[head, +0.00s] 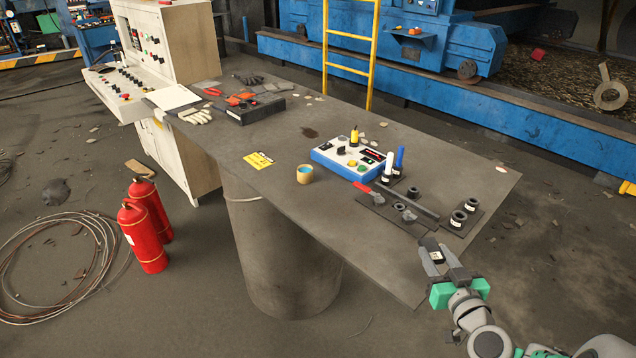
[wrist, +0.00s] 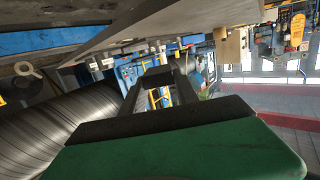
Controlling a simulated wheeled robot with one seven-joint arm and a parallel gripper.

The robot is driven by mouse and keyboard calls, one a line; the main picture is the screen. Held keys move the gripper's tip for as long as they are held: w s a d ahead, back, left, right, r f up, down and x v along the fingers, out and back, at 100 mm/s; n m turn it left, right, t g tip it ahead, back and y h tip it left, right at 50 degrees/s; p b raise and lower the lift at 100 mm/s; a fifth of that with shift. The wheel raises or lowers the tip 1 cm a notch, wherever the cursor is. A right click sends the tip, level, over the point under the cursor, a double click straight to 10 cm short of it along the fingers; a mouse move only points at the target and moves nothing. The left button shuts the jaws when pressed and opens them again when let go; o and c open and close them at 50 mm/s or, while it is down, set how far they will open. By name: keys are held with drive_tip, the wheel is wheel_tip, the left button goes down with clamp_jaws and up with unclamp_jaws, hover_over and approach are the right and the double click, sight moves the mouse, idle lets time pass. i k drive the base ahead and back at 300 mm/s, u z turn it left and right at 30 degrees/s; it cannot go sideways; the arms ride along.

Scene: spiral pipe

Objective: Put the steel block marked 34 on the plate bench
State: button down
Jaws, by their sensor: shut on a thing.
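My gripper (head: 437,259) is shut on a small dark steel block (head: 434,252) with a white label. The number on the label is too small to read. The block is at the front right corner of the plate bench (head: 235,138), a wide grey plate top on a thick round drum. I cannot tell from the head view whether the block touches the plate or hangs above it. In the wrist view my two fingers (wrist: 160,75) reach away from the camera with the block between them, and the bench plate (wrist: 150,25) shows at the top.
On the bench near my gripper are a dark tray (head: 395,212) with small parts, another tray with dark rings (head: 460,217) and a blue-white control box (head: 350,160). The front right plate is mostly bare.

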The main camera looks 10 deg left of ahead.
sight(330, 193)
drive_tip(key=u, duration=2)
drive_tip(key=i, duration=3.55)
drive_tip(key=z, duration=3.2)
